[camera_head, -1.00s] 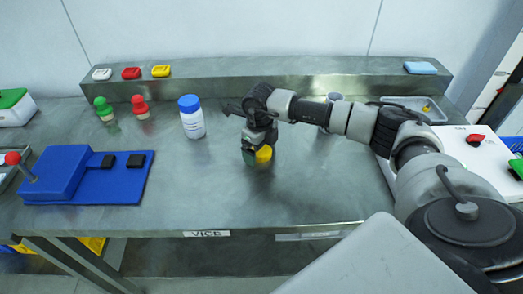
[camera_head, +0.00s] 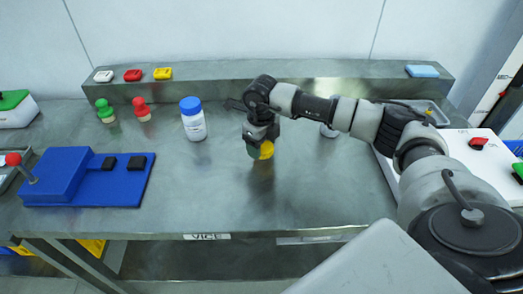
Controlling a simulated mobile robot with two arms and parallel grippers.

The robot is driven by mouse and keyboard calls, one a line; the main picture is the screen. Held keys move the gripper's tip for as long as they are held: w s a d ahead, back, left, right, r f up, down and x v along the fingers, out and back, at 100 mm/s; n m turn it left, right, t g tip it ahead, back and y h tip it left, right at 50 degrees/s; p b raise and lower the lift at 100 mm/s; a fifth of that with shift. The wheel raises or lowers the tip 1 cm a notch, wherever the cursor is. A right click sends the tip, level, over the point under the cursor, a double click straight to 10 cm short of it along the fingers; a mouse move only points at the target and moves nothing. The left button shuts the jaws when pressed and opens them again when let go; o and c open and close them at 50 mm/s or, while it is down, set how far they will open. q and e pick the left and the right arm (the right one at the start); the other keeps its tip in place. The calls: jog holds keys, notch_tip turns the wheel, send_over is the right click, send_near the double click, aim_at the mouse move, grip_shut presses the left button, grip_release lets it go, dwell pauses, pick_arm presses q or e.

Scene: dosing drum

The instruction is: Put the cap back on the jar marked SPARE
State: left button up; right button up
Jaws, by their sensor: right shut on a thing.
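My right gripper (camera_head: 262,138) points down over the middle of the bench. It is shut on a yellow and dull green thing (camera_head: 265,151), partly hidden by the fingers; I cannot tell whether it is a cap alone or touches the bench. A white jar (camera_head: 195,128) with a blue cap (camera_head: 190,104) stands upright to its left; its label is too small to read. A pale round thing (camera_head: 328,131) stands partly hidden behind my right arm. No SPARE marking is readable. My left gripper is out of view.
Green (camera_head: 105,111) and red (camera_head: 141,109) knobbed pieces stand left of the jar. A blue fixture (camera_head: 60,177) is at the left. White, red and yellow blocks (camera_head: 162,73) sit on the back ledge. A white panel (camera_head: 455,150) is at the right. The front middle is clear.

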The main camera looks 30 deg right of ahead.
jog(key=shift+r, duration=0.85)
jog(key=s+d+r, duration=0.2)
jog(key=d, duration=0.1)
jog(key=s+d+r+b, duration=0.1)
jog(key=s+d+r, duration=0.1)
jog(key=d, duration=0.1)
jog(key=s+d+r+b, duration=0.1)
jog(key=s+d+r, duration=0.1)
jog(key=s+d, duration=0.1)
jog(key=shift+d+r, duration=0.15)
jog(key=shift+r, duration=0.25)
